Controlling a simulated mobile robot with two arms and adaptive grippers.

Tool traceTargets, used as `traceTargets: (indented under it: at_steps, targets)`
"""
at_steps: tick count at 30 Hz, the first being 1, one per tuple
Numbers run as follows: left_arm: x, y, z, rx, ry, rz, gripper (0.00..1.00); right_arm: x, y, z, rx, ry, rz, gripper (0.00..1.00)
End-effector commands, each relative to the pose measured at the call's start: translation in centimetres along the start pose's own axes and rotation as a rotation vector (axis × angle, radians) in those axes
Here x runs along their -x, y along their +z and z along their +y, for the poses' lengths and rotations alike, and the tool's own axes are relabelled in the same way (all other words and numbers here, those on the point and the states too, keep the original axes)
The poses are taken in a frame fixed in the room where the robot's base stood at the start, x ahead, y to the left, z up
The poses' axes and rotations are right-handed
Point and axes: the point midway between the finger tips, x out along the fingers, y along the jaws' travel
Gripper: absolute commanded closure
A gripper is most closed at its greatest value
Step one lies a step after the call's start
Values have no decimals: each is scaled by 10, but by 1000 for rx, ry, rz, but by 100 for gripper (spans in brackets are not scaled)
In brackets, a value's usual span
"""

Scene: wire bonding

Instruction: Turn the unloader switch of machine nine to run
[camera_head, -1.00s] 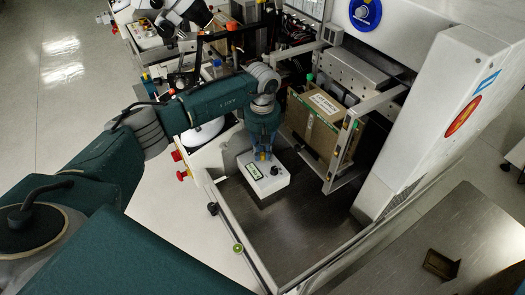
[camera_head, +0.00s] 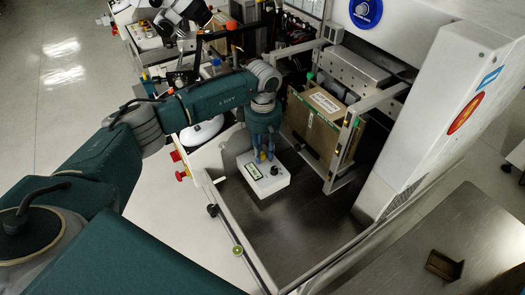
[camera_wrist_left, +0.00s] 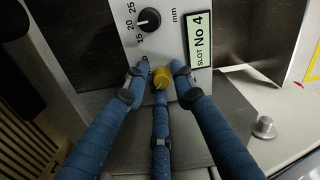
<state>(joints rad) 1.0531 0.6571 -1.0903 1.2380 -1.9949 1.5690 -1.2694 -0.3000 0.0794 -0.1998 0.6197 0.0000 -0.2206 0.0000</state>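A white control box (camera_head: 264,187) with a black knob and a pale label sits at the front of the machine in the head view. In the left wrist view its grey panel (camera_wrist_left: 170,30) carries a black pointer knob (camera_wrist_left: 149,20) with a millimetre scale and a label (camera_wrist_left: 199,40) reading "SLOT No 4". Below the knob is a small yellow cap (camera_wrist_left: 161,78). My left gripper (camera_wrist_left: 160,75) has its three blue fingers spread around this cap, with small gaps visible at the sides. The gripper (camera_head: 264,157) is over the box in the head view. I cannot identify a run mark or machine number. My right gripper is not in view.
A cardboard box (camera_head: 322,125) stands in a metal frame right of the control box. Red buttons (camera_head: 181,175) are on the machine's left side. A metal rail (camera_head: 236,243) runs along the front. A table (camera_head: 400,270) with a small brown holder (camera_head: 444,266) is at lower right.

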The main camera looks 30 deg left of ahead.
Motion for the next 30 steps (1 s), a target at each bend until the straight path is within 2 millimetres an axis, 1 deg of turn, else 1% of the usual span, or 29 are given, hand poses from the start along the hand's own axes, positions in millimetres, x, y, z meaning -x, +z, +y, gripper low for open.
traceTargets:
  at_steps: [5, 8, 11, 15, 18, 21, 24, 30]
  targets:
    - [5, -1, 0, 1, 1, 2, 75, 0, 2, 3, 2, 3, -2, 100]
    - [17, -2, 1, 0, 4, 3, 75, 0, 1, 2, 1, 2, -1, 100]
    - [37, -1, 2, 0, 5, 2, 75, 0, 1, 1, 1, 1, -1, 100]
    - [68, -1, 1, 0, 4, 2, 75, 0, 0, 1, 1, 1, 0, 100]
    - [88, 0, 1, 0, 4, 3, 75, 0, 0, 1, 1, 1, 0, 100]
    - [103, 0, 1, 0, 2, 2, 75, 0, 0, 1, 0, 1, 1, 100]
    - [114, 0, 1, 0, 2, 2, 75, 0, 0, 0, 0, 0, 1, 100]
    - [121, 1, 0, 0, 0, 1, 75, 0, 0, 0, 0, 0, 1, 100]
